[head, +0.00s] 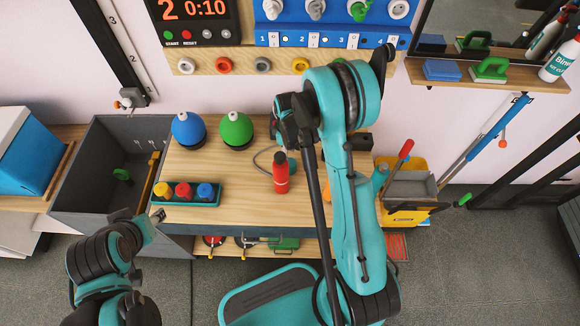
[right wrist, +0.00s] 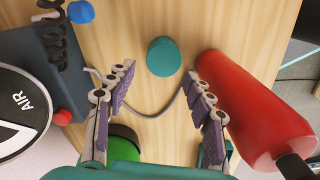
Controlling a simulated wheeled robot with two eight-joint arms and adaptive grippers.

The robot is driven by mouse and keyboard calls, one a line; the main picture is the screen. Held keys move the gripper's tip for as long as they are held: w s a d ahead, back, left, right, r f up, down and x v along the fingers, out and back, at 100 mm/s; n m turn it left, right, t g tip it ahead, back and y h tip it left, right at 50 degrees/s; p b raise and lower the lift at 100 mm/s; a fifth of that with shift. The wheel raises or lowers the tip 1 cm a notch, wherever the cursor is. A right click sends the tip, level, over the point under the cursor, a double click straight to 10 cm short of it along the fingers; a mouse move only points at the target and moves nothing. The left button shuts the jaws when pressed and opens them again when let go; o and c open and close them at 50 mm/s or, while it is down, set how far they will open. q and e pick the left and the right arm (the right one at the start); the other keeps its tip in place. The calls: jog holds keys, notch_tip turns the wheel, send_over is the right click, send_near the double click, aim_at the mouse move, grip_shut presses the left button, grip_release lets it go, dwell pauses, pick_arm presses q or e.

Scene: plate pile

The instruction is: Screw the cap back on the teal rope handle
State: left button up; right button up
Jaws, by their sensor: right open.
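A teal rounded piece (right wrist: 163,57) stands on the wooden table in the right wrist view. I cannot tell whether it is the handle or its cap. A thin grey cord (right wrist: 153,115) curves below it, and the cord also shows as a loop in the head view (head: 257,158). My right gripper (right wrist: 158,78) is open, its fingers apart on either side of the teal piece and cord, holding nothing visible.
A red bottle (right wrist: 235,105) stands close to the right gripper's right finger. A dark device marked AIR (right wrist: 40,75) is at left. Blue (head: 188,130) and green (head: 235,130) balls and a teal tray (head: 205,203) of coloured pieces are also on the table.

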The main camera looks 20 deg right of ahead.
jog(key=f+b, duration=0.2)
jog(key=f, duration=0.2)
jog(key=shift+s+f+b, duration=0.15)
jog(key=shift+s+b, duration=0.15)
jog(key=shift+b, duration=0.1)
jog(key=shift+f, duration=0.5)
jog(key=shift+r, duration=0.1)
jog(key=c, duration=0.6)
jog(key=shift+c, duration=0.2)
jog(key=shift+r, duration=0.1)
notch_tip(320, 180, up, 18)
jog(key=p, duration=0.6)
jog(key=shift+p, duration=0.4)
